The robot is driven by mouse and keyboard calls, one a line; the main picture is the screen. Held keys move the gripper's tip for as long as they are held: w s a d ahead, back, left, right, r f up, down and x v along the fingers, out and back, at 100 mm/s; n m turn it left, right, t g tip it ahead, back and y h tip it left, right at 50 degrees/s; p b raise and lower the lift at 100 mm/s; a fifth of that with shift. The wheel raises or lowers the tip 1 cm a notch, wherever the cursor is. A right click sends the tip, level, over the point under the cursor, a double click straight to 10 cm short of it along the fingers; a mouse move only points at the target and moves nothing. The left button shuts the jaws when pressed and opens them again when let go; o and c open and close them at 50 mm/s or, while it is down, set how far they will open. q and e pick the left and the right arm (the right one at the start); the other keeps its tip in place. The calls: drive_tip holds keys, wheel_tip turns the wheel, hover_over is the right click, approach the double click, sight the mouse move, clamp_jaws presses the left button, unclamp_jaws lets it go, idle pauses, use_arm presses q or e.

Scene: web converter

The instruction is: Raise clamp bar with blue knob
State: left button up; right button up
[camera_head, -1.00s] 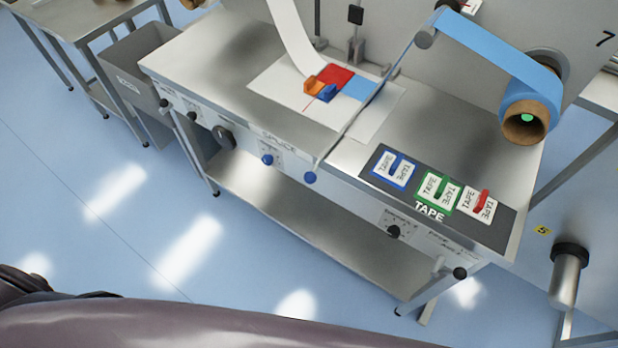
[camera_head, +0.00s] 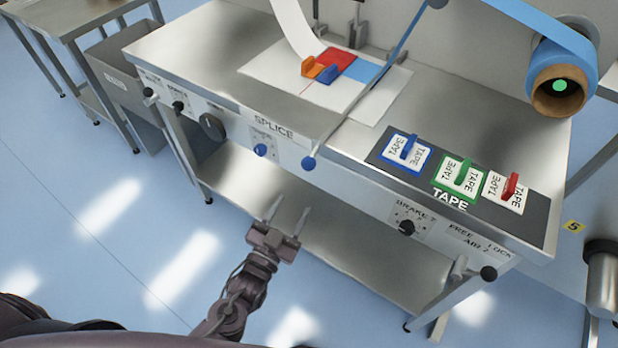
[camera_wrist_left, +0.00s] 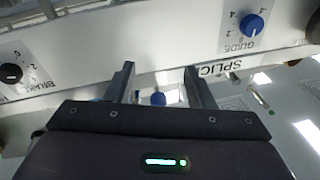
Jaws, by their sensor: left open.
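The clamp bar (camera_head: 343,121) is a thin grey bar slanting across the steel table top and white sheet. Its round blue knob (camera_head: 308,163) sticks out at the table's front edge, beside the SPLICE label. My left gripper (camera_head: 288,210) is open and empty, in front of the table and below the knob, apart from it. In the left wrist view, a blue round knob (camera_wrist_left: 158,99) shows between the spread fingers of my left gripper (camera_wrist_left: 159,70), beyond them. My right gripper is not in view.
The front panel has a blue guide dial (camera_head: 261,150) and a black brake dial (camera_head: 407,228). Tape strips lie on a dark tape board (camera_head: 385,151) at the right. Coloured blocks (camera_head: 330,68) sit on the white sheet. A lower shelf (camera_head: 360,260) runs beneath the table.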

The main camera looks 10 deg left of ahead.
sight(309, 161)
use_arm(q)
wheel_tip(309, 161, up, 8)
drive_tip(key=d+f+t+h, duration=0.1)
drive_tip(key=t, duration=0.1)
drive_tip(key=x, duration=0.7)
drive_tip(key=shift+d+r+p, duration=0.2)
drive_tip(key=shift+r+p, duration=0.2)
drive_tip(key=shift+r, duration=0.05)
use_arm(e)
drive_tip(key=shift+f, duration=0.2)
use_arm(q)
clamp_jaws()
